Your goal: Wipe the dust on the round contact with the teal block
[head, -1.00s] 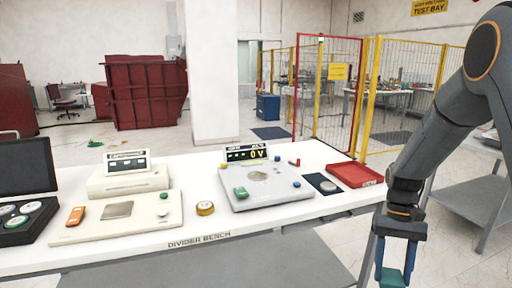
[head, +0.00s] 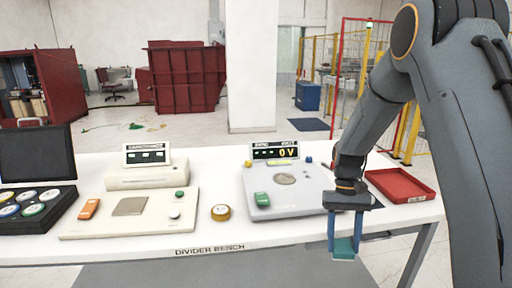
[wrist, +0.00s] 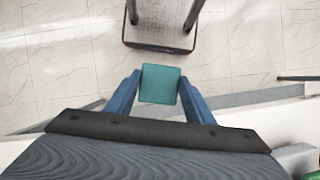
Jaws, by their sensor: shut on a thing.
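My gripper (head: 344,239) is shut on the teal block (head: 343,250) and holds it at the front edge of the bench, to the right of the grey device. In the wrist view the teal block (wrist: 160,84) sits between the two blue fingers, with floor below it. The round contact (head: 285,179) is a greyish disc on top of the grey device (head: 300,203), left of my gripper and apart from it. Dust on it is too small to make out.
A red tray (head: 401,186) stands at the right. A black case (head: 38,201) with discs is far left.

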